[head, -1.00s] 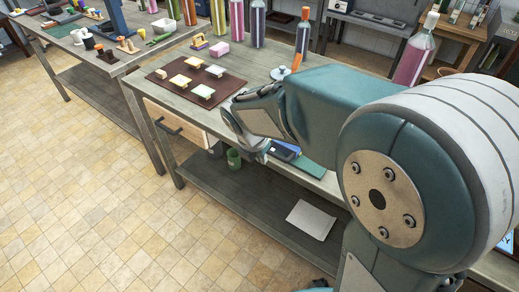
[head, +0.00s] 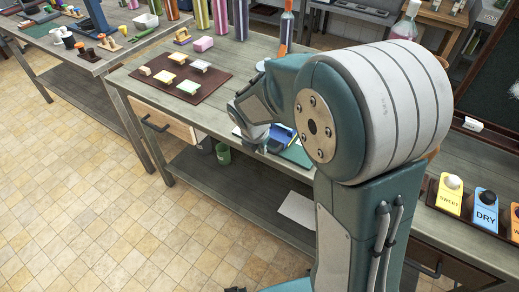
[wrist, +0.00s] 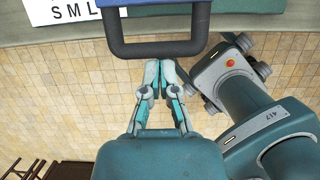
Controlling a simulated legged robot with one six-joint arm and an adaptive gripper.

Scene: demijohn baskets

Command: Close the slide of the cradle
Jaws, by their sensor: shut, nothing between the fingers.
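The slide of the cradle shows in the wrist view as a dark U-shaped handle (wrist: 157,49) on a blue part at the top edge. The handle sticks out past the bench edge. My gripper (wrist: 151,72) is shut and empty just below the handle's bar in that picture. I cannot tell whether the fingertips touch it. In the head view a blue piece (head: 281,133) shows beside my wrist at the bench's front edge. My arm hides much of it there, and how far the slide is out cannot be told.
A green mat (head: 298,155) lies by the blue piece. A dark red tray (head: 180,90) with several small blocks is farther left on the bench. A wooden drawer (head: 160,123) sits below. A lower shelf holds a green cup (head: 223,153) and a white sheet (head: 297,208). The tiled floor in front is clear.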

